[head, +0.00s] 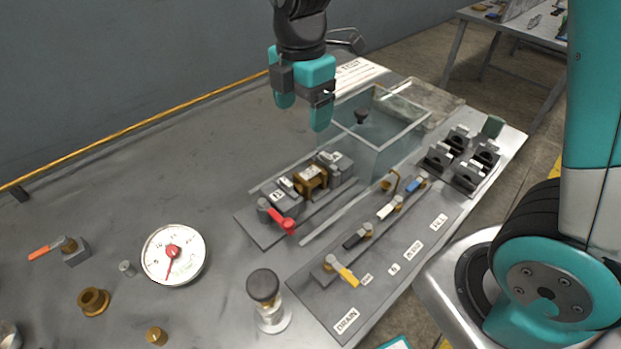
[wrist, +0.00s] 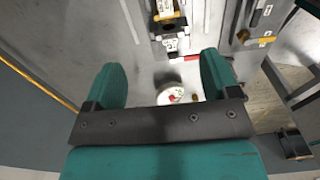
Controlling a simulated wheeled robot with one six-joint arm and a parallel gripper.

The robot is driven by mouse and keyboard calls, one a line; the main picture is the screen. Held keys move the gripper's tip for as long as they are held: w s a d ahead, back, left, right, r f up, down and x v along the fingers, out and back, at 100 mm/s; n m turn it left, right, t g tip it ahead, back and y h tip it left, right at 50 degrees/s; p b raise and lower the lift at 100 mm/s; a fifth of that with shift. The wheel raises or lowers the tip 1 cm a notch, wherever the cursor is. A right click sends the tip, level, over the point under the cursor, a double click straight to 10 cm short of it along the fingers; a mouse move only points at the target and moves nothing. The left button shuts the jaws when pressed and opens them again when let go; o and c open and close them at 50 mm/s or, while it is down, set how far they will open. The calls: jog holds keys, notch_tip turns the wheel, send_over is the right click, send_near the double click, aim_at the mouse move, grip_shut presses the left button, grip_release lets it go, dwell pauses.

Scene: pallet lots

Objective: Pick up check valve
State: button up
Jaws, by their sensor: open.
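A brass block with a white label (head: 310,178), which looks like the check valve, sits in a row of dark fittings on a grey plate (head: 254,232). I cannot read its label clearly. A brass part, probably the same one, shows at the top edge of the wrist view (wrist: 166,8). My gripper (head: 302,112) hangs open and empty above the table, behind the row in the head view and apart from it. In the wrist view its two teal fingers (wrist: 163,84) are spread, with nothing between them but the table and gauge far below.
A clear open tank (head: 385,140) stands right beside the row. A red-handled valve (head: 277,217) is at the row's near end. A panel of coloured levers (head: 420,240) lies to the right. A round gauge (head: 173,254) and loose brass fittings (head: 93,301) lie front left. The back left table is clear.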

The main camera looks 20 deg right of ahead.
aim_at(310, 172)
notch_tip(310, 172, down, 11)
jog(key=shift+s+d+f+p, duration=0.1)
jog(key=shift+d+p, duration=0.05)
jog(key=shift+p, duration=0.15)
jog(key=shift+s+d+f+p, duration=0.1)
jog(key=shift+d+f+p, duration=0.05)
jog(key=shift+f, duration=0.75)
jog(key=shift+s+d+f+p, duration=0.1)
jog(key=shift+d+f+p, duration=0.05)
jog(key=shift+f, duration=0.75)
jog(key=shift+s+d+f+p, duration=0.1)
jog(key=shift+d+f+p, duration=0.05)
jog(key=shift+f, duration=0.75)
jog(key=shift+w, duration=0.1)
jog(key=shift+c, duration=0.2)
jog(key=c, duration=1.2)
jog(key=shift+r, duration=0.1)
